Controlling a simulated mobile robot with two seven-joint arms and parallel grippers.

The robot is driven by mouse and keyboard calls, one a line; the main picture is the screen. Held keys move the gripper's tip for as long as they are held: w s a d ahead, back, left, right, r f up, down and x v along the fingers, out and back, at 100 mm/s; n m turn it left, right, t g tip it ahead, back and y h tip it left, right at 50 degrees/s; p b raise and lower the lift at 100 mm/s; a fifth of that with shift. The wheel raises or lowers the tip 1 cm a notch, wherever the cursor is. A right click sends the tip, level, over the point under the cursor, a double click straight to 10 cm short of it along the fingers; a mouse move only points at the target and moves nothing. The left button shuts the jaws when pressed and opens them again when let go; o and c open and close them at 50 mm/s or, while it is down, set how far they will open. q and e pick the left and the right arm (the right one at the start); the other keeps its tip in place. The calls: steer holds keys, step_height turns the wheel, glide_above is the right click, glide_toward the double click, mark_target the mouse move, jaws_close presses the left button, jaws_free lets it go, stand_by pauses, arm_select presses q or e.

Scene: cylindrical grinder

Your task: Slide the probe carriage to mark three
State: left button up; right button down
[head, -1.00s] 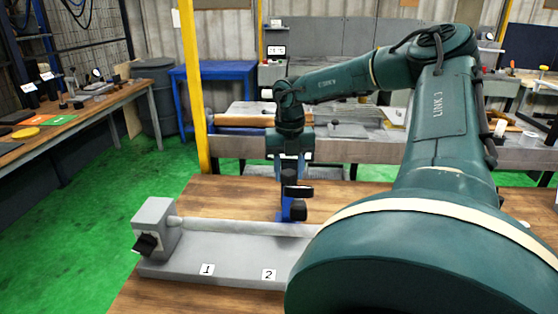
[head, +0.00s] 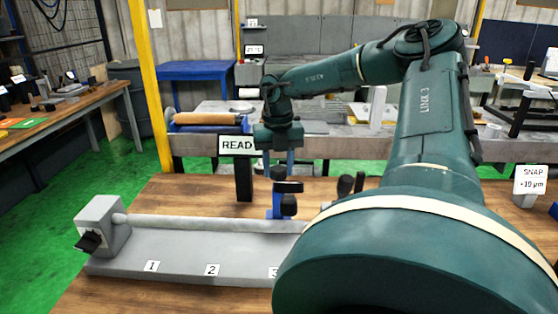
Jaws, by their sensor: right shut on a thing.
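The blue probe carriage (head: 276,207) with black knobs sits at the rail (head: 200,225) above a grey bed (head: 180,255). My right gripper (head: 279,170) reaches down from above and is shut on the top of the carriage. Label 1 (head: 151,266) and label 2 (head: 212,270) are on the bed's front, left of the carriage. Label 3 (head: 273,272) is partly covered by my arm and lies roughly below the carriage in the picture. Exact alignment cannot be told. The bed's right end is hidden behind my arm. My left gripper is not in view.
A grey end block (head: 102,222) with a black knob closes the bed's left end. A READ sign (head: 237,146) stands behind the rail, close left of my right gripper. A SNAP sign (head: 530,180) stands at the right. The wooden tabletop is clear at the back left.

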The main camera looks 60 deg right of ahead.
steer(key=shift+d+r, duration=0.1)
steer(key=c, duration=0.9)
jaws_free()
steer(key=shift+o, duration=0.2)
step_height(320, 180, up, 13)
steer(key=shift+b, duration=0.4)
